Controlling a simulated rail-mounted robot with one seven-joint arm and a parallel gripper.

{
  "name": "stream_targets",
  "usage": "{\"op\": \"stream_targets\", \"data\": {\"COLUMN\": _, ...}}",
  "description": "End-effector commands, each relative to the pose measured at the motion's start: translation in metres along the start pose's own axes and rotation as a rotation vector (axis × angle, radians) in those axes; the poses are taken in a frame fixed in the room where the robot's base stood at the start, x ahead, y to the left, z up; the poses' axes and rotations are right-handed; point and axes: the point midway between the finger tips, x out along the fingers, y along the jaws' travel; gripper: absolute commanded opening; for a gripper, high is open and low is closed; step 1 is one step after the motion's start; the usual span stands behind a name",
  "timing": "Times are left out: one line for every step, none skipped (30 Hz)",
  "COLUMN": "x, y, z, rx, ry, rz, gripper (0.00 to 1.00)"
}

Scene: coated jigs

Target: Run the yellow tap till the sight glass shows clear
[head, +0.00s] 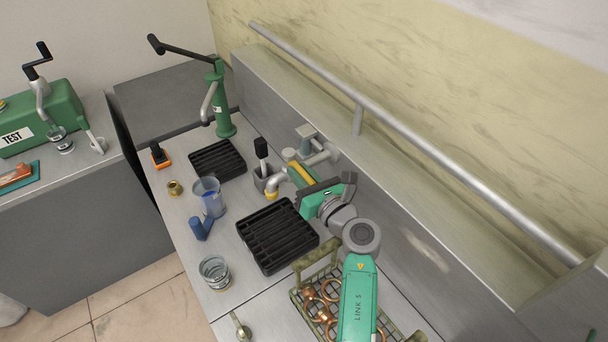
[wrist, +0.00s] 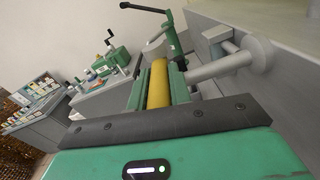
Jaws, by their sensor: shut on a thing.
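The yellow tap's lever (head: 301,173) lies beside its grey spout (head: 277,181), which has a yellow ring at its mouth. In the wrist view the yellow lever (wrist: 157,84) runs between the green fingers of my gripper (wrist: 160,80). My gripper (head: 305,178) is shut on this lever in the head view, partly hiding the tap. Grey pipework (head: 318,153) stands behind it and also shows in the wrist view (wrist: 235,60). I cannot make out a sight glass for certain, nor any water running from the spout.
A black grate (head: 277,236) lies in front of the tap, another (head: 217,159) farther back. A beaker with blue contents (head: 210,197), a blue piece (head: 201,228) and a glass jar (head: 214,272) stand to the left. A green hand pump (head: 222,110) and a wire basket (head: 304,266) flank the area.

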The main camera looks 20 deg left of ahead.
Motion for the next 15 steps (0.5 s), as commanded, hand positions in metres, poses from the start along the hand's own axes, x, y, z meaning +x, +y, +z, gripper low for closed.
{"op": "stream_targets", "data": {"x": 0.0002, "y": 0.0, "z": -0.0014, "rx": -0.001, "ry": 0.003, "rz": -0.001, "gripper": 0.0}}
{"op": "stream_targets", "data": {"x": 0.0002, "y": 0.0001, "z": -0.0015, "rx": -0.001, "ry": 0.003, "rz": -0.001, "gripper": 0.0}}
{"op": "stream_targets", "data": {"x": 0.0002, "y": 0.0001, "z": -0.0015, "rx": -0.001, "ry": 0.003, "rz": -0.001, "gripper": 0.24}}
{"op": "stream_targets", "data": {"x": 0.0002, "y": 0.0001, "z": -0.0014, "rx": -0.001, "ry": 0.003, "rz": -0.001, "gripper": 0.3}}
{"op": "stream_targets", "data": {"x": 0.0002, "y": 0.0001, "z": -0.0013, "rx": -0.001, "ry": 0.003, "rz": -0.001, "gripper": 0.36}}
{"op": "stream_targets", "data": {"x": 0.0002, "y": 0.0001, "z": -0.0012, "rx": -0.001, "ry": 0.002, "rz": 0.0, "gripper": 0.41}}
{"op": "stream_targets", "data": {"x": 0.0002, "y": 0.0001, "z": -0.0011, "rx": -0.001, "ry": 0.002, "rz": -0.001, "gripper": 0.41}}
{"op": "stream_targets", "data": {"x": 0.0002, "y": 0.0001, "z": -0.001, "rx": -0.001, "ry": 0.002, "rz": 0.0, "gripper": 0.41}}
{"op": "stream_targets", "data": {"x": 0.0002, "y": 0.0002, "z": -0.0008, "rx": -0.001, "ry": 0.002, "rz": 0.0, "gripper": 0.41}}
{"op": "stream_targets", "data": {"x": 0.0002, "y": 0.0002, "z": -0.0008, "rx": -0.001, "ry": 0.002, "rz": 0.0, "gripper": 0.41}}
{"op": "stream_targets", "data": {"x": 0.0002, "y": 0.0002, "z": -0.0007, "rx": -0.001, "ry": 0.001, "rz": 0.0, "gripper": 0.41}}
{"op": "stream_targets", "data": {"x": 0.0001, "y": 0.0002, "z": -0.0006, "rx": -0.001, "ry": 0.001, "rz": 0.0, "gripper": 0.41}}
{"op": "stream_targets", "data": {"x": 0.0, "y": 0.0002, "z": -0.0005, "rx": -0.001, "ry": 0.001, "rz": 0.0, "gripper": 0.41}}
{"op": "stream_targets", "data": {"x": -0.0008, "y": 0.0001, "z": -0.0004, "rx": -0.001, "ry": 0.001, "rz": -0.001, "gripper": 0.41}}
{"op": "stream_targets", "data": {"x": -0.0036, "y": -0.0002, "z": 0.0001, "rx": -0.001, "ry": 0.001, "rz": -0.001, "gripper": 0.41}}
